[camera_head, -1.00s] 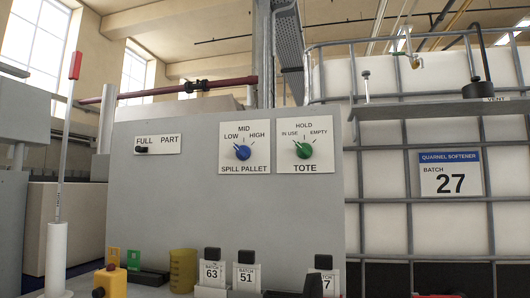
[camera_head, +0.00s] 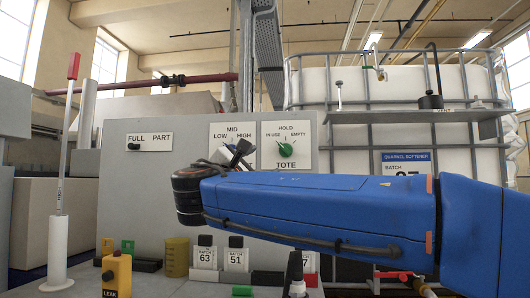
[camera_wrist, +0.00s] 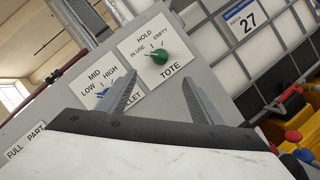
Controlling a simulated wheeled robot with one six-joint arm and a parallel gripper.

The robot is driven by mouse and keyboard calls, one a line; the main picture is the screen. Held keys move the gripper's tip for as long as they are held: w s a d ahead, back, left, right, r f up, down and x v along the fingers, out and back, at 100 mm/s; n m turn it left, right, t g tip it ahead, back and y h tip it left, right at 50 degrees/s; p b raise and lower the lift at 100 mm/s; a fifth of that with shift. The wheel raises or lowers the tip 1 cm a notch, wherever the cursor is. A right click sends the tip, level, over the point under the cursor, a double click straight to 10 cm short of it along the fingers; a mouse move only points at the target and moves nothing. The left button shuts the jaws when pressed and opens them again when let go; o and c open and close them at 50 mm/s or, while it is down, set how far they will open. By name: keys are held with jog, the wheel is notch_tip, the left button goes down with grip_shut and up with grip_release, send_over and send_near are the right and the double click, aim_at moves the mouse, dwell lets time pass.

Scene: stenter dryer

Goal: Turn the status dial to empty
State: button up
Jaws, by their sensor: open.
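The status dial is a green knob (camera_head: 286,149) on the TOTE plate (camera_head: 303,135), marked IN USE, HOLD and EMPTY. Its pointer leans up-left toward IN USE. In the wrist view the green knob (camera_wrist: 159,57) lies just beyond and between the fingers of my gripper (camera_wrist: 160,84). The gripper is open with nothing between its fingers, and no contact with the knob shows. In the head view my gripper (camera_head: 238,153) is in front of the panel, left of the knob, and partly hides the neighbouring SPILL PALLET plate.
A blue dial (camera_wrist: 103,93) sits left of the green one. A FULL/PART switch (camera_head: 134,146) is farther left. A caged white tote (camera_head: 360,90) stands right of the panel. Batch tags (camera_head: 205,256), a yellow cup (camera_head: 177,256) and a yellow LEAK box (camera_head: 117,276) stand below.

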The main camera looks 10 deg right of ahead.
aim_at(283, 150)
jog(key=x, duration=1.7)
jog(key=shift+w+r, duration=0.1)
jog(key=shift+r, duration=0.1)
jog(key=c, duration=1.1)
